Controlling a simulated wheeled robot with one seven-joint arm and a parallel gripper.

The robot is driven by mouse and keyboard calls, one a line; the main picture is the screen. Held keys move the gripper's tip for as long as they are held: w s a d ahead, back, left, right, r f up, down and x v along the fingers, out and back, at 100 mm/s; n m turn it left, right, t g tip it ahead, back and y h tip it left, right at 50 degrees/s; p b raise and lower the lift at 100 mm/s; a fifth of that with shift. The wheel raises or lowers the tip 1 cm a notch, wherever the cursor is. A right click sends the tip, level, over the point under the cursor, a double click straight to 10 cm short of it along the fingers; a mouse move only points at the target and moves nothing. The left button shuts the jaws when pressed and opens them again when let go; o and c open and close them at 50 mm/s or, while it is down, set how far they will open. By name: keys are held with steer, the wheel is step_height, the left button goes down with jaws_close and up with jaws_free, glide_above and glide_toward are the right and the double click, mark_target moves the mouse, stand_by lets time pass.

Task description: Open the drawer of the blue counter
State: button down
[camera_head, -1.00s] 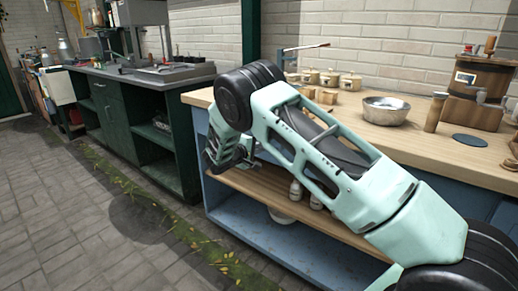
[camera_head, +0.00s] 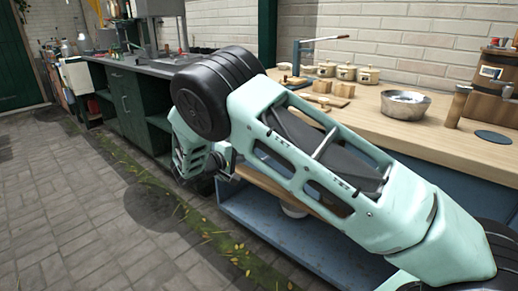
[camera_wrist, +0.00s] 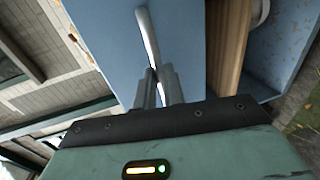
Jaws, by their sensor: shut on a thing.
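In the wrist view my gripper (camera_wrist: 156,80) is shut on the silver handle (camera_wrist: 146,28) of the blue drawer front (camera_wrist: 105,30). The fingers sit around the lower part of the handle; its upper part curves away past the fingertips. In the head view the blue counter (camera_head: 265,217) has a wooden top (camera_head: 372,112), and my arm crosses in front of it. The arm hides the drawer, the handle and most of the gripper there. I cannot tell how far the drawer stands out.
A dark green cabinet (camera_head: 127,107) stands to the left. The paved floor (camera_head: 70,200) in front is clear.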

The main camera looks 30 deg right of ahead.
steer(key=f+v, duration=0.1)
steer(key=v, duration=0.7)
steer(key=f+v, duration=0.2)
steer(key=v, duration=0.7)
steer(key=shift+a+f, duration=0.3)
steer(key=shift+a, duration=0.2)
steer(key=shift+s, duration=0.1)
steer(key=c, duration=1.5)
jaws_free()
steer(key=p+v, duration=0.1)
steer(key=v, duration=1.6)
steer(key=shift+a, duration=0.2)
